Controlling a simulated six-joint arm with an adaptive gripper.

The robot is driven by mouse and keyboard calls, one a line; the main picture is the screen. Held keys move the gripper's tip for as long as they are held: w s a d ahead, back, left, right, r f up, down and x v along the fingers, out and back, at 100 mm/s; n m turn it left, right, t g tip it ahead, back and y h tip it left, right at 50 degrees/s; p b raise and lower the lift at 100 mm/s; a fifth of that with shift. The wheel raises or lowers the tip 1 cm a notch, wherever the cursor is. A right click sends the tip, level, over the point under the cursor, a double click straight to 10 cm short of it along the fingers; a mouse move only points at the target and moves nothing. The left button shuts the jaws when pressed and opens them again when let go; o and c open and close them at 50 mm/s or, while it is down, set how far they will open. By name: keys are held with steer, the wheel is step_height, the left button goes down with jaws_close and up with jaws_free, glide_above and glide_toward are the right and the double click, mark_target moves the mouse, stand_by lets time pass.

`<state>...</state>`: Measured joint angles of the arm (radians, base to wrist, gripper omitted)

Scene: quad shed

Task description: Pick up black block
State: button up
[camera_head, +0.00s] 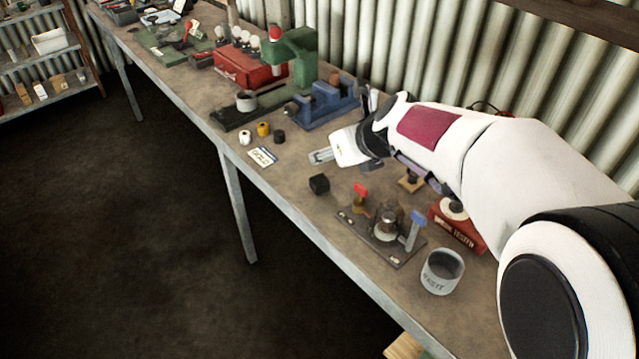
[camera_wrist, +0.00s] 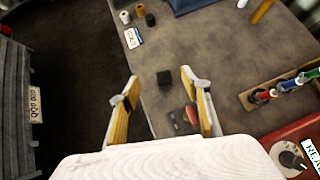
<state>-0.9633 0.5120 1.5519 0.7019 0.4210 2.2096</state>
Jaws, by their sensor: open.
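The black block (camera_head: 319,184) is a small dark cube near the front edge of the bench (camera_head: 290,215), beside a dark fixture plate. In the wrist view the black block (camera_wrist: 164,78) lies on the bench beyond my fingertips, a little left of the right finger. My gripper (camera_head: 320,156) is above the bench, behind the block in the head view. In the wrist view my gripper (camera_wrist: 158,85) has its two yellow-sided fingers spread wide apart with nothing held between them.
A fixture plate with red and blue levers (camera_head: 385,235) stands right of the block. A waste cup (camera_head: 441,272) and red tester box (camera_head: 458,225) are farther right. A label card (camera_head: 262,156), small spools (camera_head: 263,129) and a blue vise (camera_head: 322,105) are to the left and behind.

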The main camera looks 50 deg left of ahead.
steer(key=shift+f, duration=0.15)
glide_toward(321, 182)
steer(key=shift+x, duration=1)
steer(key=shift+w+a+f, duration=0.15)
steer(key=shift+a+f, duration=0.25)
steer(key=shift+a, duration=0.05)
steer(key=shift+x, duration=3.15)
steer(key=c, duration=1.3)
